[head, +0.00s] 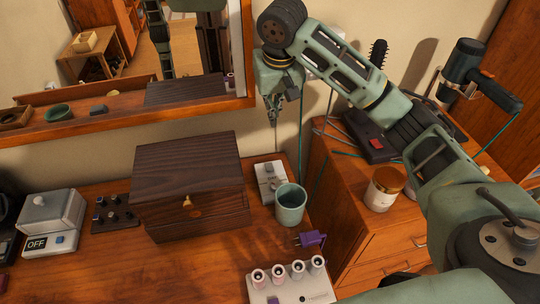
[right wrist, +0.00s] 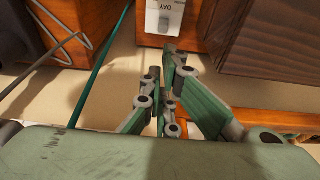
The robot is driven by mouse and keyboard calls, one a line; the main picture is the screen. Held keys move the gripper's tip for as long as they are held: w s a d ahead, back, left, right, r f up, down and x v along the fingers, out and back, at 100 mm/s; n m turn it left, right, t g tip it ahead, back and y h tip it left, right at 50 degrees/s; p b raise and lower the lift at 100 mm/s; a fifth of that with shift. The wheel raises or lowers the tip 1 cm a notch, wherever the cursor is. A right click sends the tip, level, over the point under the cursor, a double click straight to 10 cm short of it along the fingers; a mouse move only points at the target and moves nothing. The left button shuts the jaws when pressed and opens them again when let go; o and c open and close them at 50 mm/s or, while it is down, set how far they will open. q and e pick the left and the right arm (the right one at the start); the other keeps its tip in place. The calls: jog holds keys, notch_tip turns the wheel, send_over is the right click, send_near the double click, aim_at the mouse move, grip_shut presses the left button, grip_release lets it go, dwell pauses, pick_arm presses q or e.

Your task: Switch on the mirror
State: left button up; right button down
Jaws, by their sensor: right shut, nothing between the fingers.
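The mirror (head: 140,117) has an orange-brown wooden frame and hangs on the wall at the upper left of the head view. A small white control box (head: 269,170) with grey parts lies on the dresser below it, right of the dark wooden box. In the right wrist view the white box (right wrist: 178,6) shows lettering and a grey knob or button. My right gripper (head: 272,112) is shut and empty, close to the mirror's right edge and above the white box, apart from it. It also shows in the right wrist view (right wrist: 160,75). My left gripper is not in view.
The dark wooden box (head: 190,165) and a green cup (head: 291,204) stand close to the white box. A device reading OFF (head: 50,243) is at the far left. Cables hang by the wall; a jar (head: 383,188) stands right.

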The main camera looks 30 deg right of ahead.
jog(key=p, duration=0.2)
send_over(270, 164)
notch_tip(270, 164, down, 20)
jog(key=shift+f, duration=0.1)
jog(key=shift+s+f, duration=0.15)
jog(key=shift+f, duration=0.4)
jog(key=shift+s+a+f+p, duration=0.15)
jog(key=shift+s+p, duration=0.2)
jog(key=shift+p, duration=0.9)
jog(key=shift+w+f+b, duration=0.15)
jog(key=shift+f+b, duration=0.05)
jog(key=shift+b, duration=0.15)
